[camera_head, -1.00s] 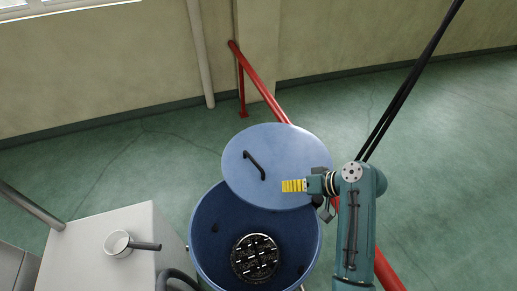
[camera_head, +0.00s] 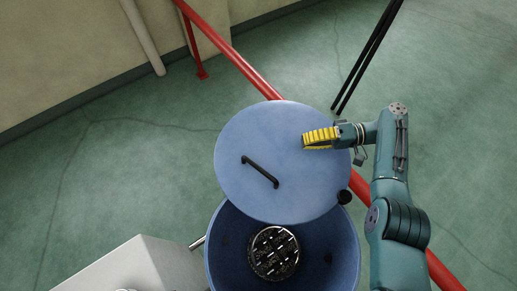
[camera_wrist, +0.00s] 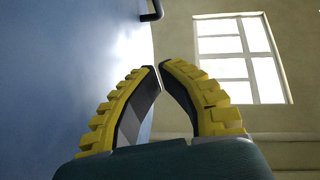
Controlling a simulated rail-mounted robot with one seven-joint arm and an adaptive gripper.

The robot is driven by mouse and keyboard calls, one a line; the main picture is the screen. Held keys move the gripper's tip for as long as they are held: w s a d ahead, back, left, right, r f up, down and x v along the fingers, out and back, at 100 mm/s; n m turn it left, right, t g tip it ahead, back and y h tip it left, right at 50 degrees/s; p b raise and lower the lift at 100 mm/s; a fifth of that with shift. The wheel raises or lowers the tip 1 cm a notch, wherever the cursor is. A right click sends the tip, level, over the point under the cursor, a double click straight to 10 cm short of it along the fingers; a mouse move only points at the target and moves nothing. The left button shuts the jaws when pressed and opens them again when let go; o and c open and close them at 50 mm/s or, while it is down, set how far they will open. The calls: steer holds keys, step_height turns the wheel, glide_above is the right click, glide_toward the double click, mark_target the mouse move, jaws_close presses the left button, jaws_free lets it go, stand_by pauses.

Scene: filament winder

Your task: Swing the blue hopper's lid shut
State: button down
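The blue hopper (camera_head: 215,262) is at the bottom centre of the head view, its mouth partly uncovered. Its round blue lid (camera_head: 232,140) stands off the mouth, overlapping the far part of the opening in the picture. A black bar handle (camera_head: 260,172) is on the lid's visible face. My gripper (camera_head: 305,142) is in front of the lid's upper right part, beside the handle; contact cannot be told. In the wrist view the lid (camera_wrist: 65,70) fills the left side, with the handle (camera_wrist: 152,12) at the top. My fingertips (camera_wrist: 159,68) nearly meet, with nothing between them.
A dark perforated disc (camera_head: 274,252) lies inside the hopper. A red rail (camera_head: 240,60) runs diagonally behind the lid. A white cabinet (camera_head: 140,265) stands at the lower left. Green floor is open at left.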

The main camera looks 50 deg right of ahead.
mark_target(250, 160)
steer(key=b, duration=0.1)
steer(key=f+b, duration=0.1)
steer(key=b, duration=0.1)
steer(key=shift+w+a+f, duration=0.25)
steer(key=shift+w+a, duration=0.05)
steer(key=shift+w, duration=0.05)
steer(key=a+b, duration=0.1)
steer(key=b, duration=0.2)
steer(key=shift+w+a+b, duration=0.2)
steer(key=shift+b, duration=0.1)
steer(key=x, duration=0.4)
steer(key=r+x, duration=0.1)
steer(key=x, duration=0.2)
steer(key=shift+w+a+r+p, duration=0.1)
steer(key=shift+a+r+p, duration=0.05)
steer(key=shift+p, duration=0.2)
steer(key=a+p, duration=0.2)
steer(key=a, duration=0.1)
steer(key=shift+w+a+f, duration=0.2)
steer(key=shift+a+f, duration=0.2)
steer(key=shift+a, duration=0.1)
